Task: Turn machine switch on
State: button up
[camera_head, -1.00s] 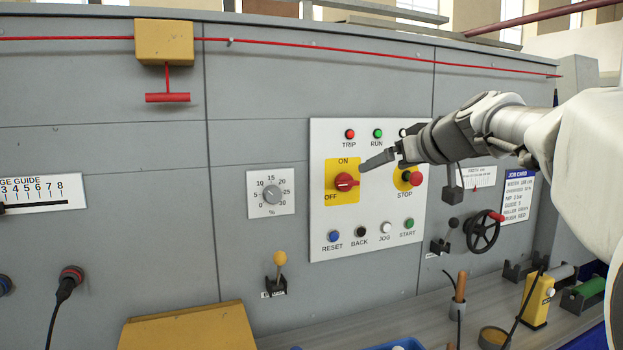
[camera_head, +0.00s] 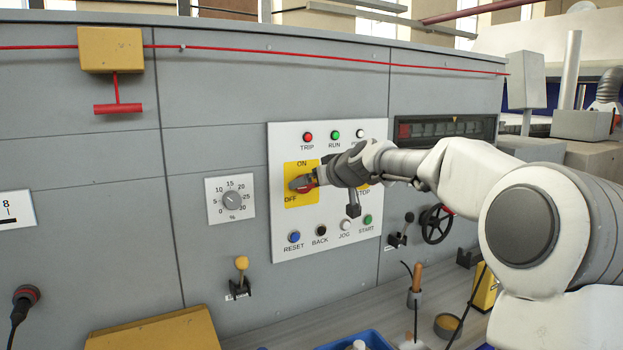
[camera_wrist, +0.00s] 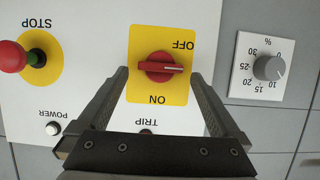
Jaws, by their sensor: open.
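The red rotary switch (camera_wrist: 160,68) sits on a yellow plate (camera_wrist: 178,94) marked ON and OFF. In the upside-down wrist view its handle lies nearly level, with its pale mark toward the right, on the OFF side. My gripper (camera_wrist: 159,76) is open, with one finger on each side of the switch and gaps between fingers and handle. I cannot tell whether the fingertips touch the plate. In the head view my gripper (camera_head: 302,184) is in front of the yellow plate (camera_head: 293,170) and hides most of the switch.
The white panel (camera_head: 283,225) also carries TRIP (camera_head: 308,137) and RUN (camera_head: 335,135) lamps and a row of lower buttons. The red stop button (camera_wrist: 12,55) is beside the switch. A percent dial (camera_head: 231,201) and yellow-knobbed lever (camera_head: 241,264) stand to the left.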

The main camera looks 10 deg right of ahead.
jog(key=shift+w+a+f, duration=0.1)
jog(key=shift+w+f, duration=0.05)
jog(key=shift+w, duration=0.15)
jog(key=c, duration=1.3)
